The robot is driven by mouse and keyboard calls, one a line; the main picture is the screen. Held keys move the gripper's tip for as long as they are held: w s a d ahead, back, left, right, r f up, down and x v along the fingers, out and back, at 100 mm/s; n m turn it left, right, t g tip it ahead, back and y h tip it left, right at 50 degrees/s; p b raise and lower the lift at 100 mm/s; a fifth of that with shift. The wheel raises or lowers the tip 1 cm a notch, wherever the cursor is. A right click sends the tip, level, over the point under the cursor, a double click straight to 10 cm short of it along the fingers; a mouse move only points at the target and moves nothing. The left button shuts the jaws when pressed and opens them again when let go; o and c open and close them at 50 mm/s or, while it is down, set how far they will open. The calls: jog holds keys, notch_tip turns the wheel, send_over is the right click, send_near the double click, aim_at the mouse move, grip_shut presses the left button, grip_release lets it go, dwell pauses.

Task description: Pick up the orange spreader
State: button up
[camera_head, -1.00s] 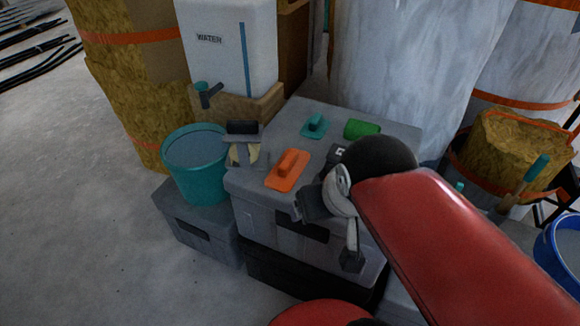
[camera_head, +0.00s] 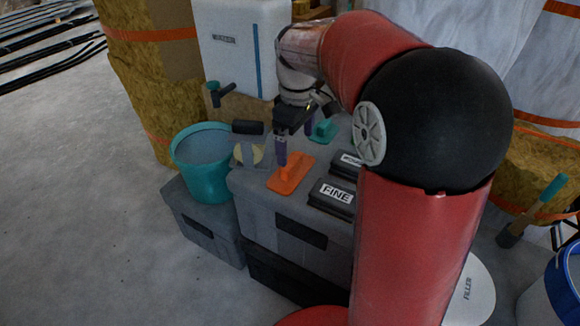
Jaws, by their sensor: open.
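The orange spreader (camera_head: 289,178) lies flat on the grey lid of a tool box (camera_head: 262,186), near its front left, with its handle on top. My gripper (camera_head: 294,142) points down above the spreader's far end, jaws open. One finger is seen just over the handle's far part; the other finger is partly hidden. I cannot tell whether a finger touches the spreader.
A teal float (camera_head: 323,131) lies just behind my gripper. Black blocks, one labelled FINE (camera_head: 333,195), lie to the right. A scraper with a pale round pad (camera_head: 247,153) lies to the left, near a teal bucket (camera_head: 203,165). A water container (camera_head: 238,48) stands behind.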

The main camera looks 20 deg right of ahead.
aim_at(293, 162)
jog(key=f, duration=0.5)
jog(key=w+f, duration=0.1)
jog(key=f, duration=0.2)
jog(key=shift+a, duration=0.15)
jog(key=shift+w, duration=0.1)
jog(key=c, duration=1.1)
jog(key=shift+r, duration=0.1)
notch_tip(293, 162, up, 20)
jog(key=p, duration=0.1)
jog(key=shift+p, duration=0.4)
jog(key=o, duration=0.5)
jog(key=shift+c, duration=0.2)
jog(key=c, duration=0.3)
jog(key=shift+c, duration=0.2)
